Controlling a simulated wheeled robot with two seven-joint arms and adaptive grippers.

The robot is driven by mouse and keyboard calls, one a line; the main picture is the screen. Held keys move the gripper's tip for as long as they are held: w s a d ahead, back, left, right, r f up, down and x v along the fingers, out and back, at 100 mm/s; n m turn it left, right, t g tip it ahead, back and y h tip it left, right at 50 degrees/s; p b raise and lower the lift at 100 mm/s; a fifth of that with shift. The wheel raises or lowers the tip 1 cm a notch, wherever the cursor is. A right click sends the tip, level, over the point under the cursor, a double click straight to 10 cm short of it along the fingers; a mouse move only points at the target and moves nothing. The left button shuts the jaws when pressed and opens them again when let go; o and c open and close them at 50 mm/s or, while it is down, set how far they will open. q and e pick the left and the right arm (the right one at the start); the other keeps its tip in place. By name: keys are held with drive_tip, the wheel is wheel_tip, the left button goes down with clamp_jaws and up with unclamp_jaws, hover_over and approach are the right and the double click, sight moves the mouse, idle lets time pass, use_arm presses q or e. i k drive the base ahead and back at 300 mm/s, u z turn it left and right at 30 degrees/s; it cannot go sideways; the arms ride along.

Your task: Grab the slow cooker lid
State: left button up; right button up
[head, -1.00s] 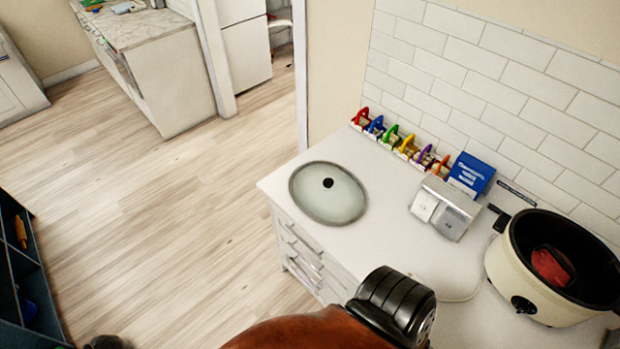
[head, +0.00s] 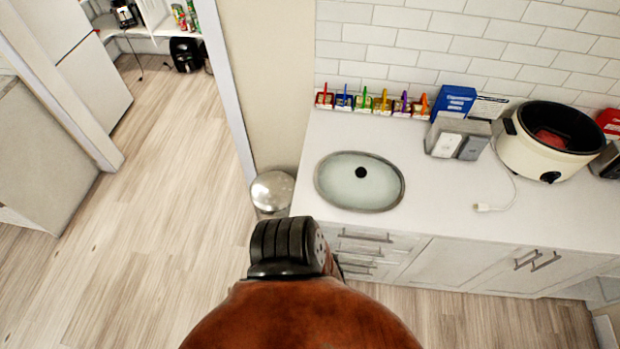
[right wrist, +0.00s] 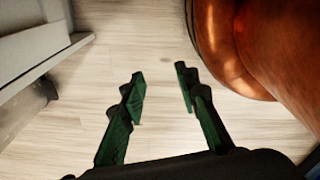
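The slow cooker lid (head: 345,185) is an oval glass lid with a grey rim and a dark round knob. It lies flat on the white counter near its left end in the head view. The cream slow cooker (head: 540,160) stands open at the right of the counter with something red inside. My right gripper (right wrist: 160,95) shows in the right wrist view, its two green-padded fingers apart and empty above the wooden floor. The lid is not in that view. My left gripper is not in view.
The white counter (head: 420,215) has clear room around the lid. Several coloured clips (head: 365,102), a blue box (head: 453,102) and a grey two-part container (head: 457,138) stand along the wall. A metal bin (head: 272,190) stands by the counter's left end.

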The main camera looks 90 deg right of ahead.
sight(358, 181)
drive_tip(key=i, duration=0.55)
drive_tip(key=z, duration=3.25)
drive_tip(key=i, duration=0.45)
drive_tip(key=u, duration=0.15)
